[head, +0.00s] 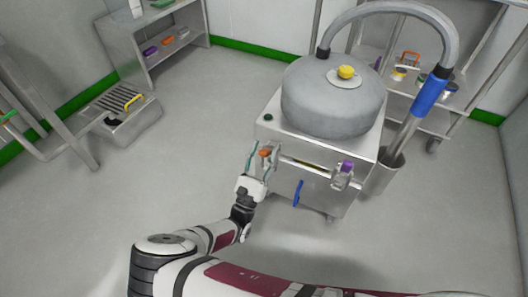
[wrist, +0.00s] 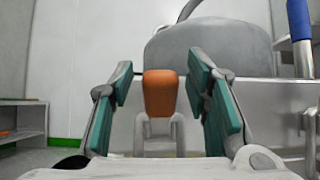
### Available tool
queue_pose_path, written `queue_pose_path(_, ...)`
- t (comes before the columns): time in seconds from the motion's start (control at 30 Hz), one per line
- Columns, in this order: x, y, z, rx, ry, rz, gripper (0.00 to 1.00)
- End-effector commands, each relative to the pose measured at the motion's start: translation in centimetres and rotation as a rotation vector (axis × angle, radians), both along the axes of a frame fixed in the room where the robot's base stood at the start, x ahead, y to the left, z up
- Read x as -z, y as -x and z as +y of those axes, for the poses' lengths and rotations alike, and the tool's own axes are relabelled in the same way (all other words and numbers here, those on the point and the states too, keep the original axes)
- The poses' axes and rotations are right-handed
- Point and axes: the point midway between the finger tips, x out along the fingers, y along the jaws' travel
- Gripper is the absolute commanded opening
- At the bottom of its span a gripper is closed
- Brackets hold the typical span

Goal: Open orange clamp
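The orange clamp (head: 265,153) is on the front left of a steel cabinet under a round grey vessel. In the wrist view the clamp's orange handle (wrist: 160,94) stands upright above a grey bracket, between my fingers. My gripper (head: 258,158) is at the clamp, and its teal-padded fingers (wrist: 160,92) are open, with a gap on each side of the handle. The handle does not appear to be touched. How far the fingertips reach past it is hard to tell.
A purple clamp (head: 347,166) and a blue handle (head: 298,192) are to the right on the cabinet (head: 318,190). The grey vessel (head: 330,100) has a yellow knob (head: 346,72). A hose with a blue grip (head: 429,92) stands at the right.

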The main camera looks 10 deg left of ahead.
Motion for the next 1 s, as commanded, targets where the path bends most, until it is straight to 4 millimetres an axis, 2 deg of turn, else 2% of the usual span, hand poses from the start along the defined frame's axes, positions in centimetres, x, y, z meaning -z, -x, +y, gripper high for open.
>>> queue_pose_path(0.37,0.4,0.5,0.2,-0.001,0.000,0.001,0.45)
queue_pose_path(0.8,5.5,6.6,2.1,-0.001,0.000,0.001,0.45)
queue_pose_path(1.0,7.0,8.4,2.7,-0.001,0.001,0.000,0.45)
